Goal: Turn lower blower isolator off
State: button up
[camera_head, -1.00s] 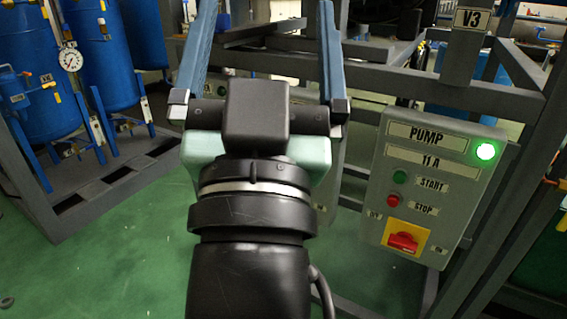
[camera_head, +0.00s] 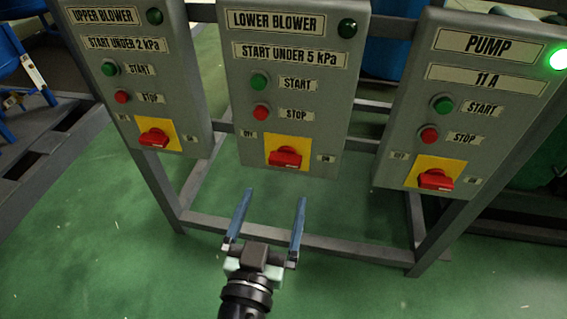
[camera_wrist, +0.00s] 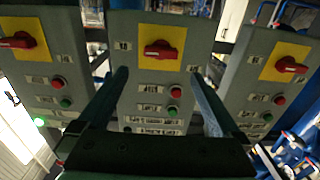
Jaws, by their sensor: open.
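The lower blower panel (camera_head: 290,85) is the middle of three grey boxes in the head view. Its isolator is a red rotary knob (camera_head: 285,157) on a yellow plate, between an OFF label at left and an ON label at right. The knob's handle lies roughly horizontal. In the wrist view, which is upside down, the same knob (camera_wrist: 160,48) is near the top middle. My gripper (camera_head: 275,195) is open and empty, just below and in front of this knob, apart from it. In the wrist view its fingers (camera_wrist: 159,75) spread wide on either side below the knob.
The upper blower panel (camera_head: 135,75) stands at left and the pump panel (camera_head: 470,100) at right, each with a similar red knob. The pump lamp (camera_head: 559,58) glows green; the lower blower lamp (camera_head: 348,28) looks dark. A grey frame rail (camera_head: 330,250) runs below the panels.

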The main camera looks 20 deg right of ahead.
aim_at(284, 163)
jog(key=x, duration=0.9)
jog(key=shift+w+d, duration=0.15)
jog(key=shift+w, duration=0.1)
jog(key=c, duration=1.2)
jog(key=shift+c, duration=0.2)
